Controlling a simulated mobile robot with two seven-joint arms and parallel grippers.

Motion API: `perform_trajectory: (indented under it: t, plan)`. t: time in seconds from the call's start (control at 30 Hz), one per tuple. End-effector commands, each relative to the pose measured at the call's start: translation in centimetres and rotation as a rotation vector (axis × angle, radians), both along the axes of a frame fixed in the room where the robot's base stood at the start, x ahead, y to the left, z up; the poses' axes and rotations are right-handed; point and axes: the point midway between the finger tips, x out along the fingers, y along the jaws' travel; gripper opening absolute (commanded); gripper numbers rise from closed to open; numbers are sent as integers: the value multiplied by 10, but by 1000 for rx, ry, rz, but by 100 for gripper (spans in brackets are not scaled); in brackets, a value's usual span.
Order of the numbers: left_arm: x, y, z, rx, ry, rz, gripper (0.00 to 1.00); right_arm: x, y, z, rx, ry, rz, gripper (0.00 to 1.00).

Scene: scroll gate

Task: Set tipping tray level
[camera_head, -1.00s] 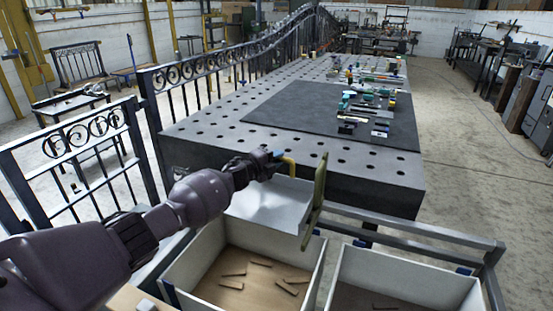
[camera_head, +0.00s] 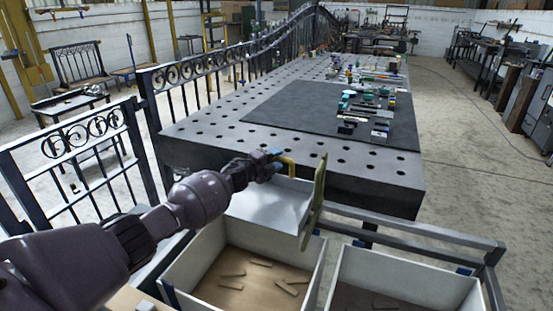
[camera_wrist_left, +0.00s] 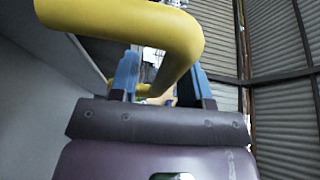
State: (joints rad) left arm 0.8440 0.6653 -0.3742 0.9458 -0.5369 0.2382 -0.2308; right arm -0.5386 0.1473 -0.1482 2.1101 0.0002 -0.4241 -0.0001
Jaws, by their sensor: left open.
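The tipping tray (camera_head: 265,207) is a pale grey pan above the front-left bin, against the near end of the table. It looks tilted, though its exact angle is hard to tell. An olive-green upright plate (camera_head: 314,202) stands at its right edge. A yellow bent handle (camera_head: 290,165) rises at its back. My left gripper (camera_head: 276,156) is at this handle. In the left wrist view, the yellow handle (camera_wrist_left: 130,25) looms large and bends down between the blue fingers of the open left gripper (camera_wrist_left: 163,78). Contact cannot be told. My right gripper is out of view.
Two white-walled bins stand in front; the left bin (camera_head: 180,270) holds several flat brown pieces, the right bin (camera_head: 405,275) is partly cut off. A perforated steel table (camera_head: 210,125) carries tools on a dark mat (camera_head: 285,112). An ornate metal gate (camera_head: 90,170) stands left.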

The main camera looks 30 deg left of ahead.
Motion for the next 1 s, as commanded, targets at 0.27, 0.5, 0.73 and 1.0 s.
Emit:
perform_trajectory:
  t: [0.27,0.5,0.73,1.0]
  plan:
    - [-35,13,8,1,-4,1,44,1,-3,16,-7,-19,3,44]
    - [-69,24,9,-1,-5,0,44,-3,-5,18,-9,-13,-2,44]
    - [-91,32,8,0,-3,0,44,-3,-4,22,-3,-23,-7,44]
    - [-96,33,7,0,-3,0,44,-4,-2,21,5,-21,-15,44]
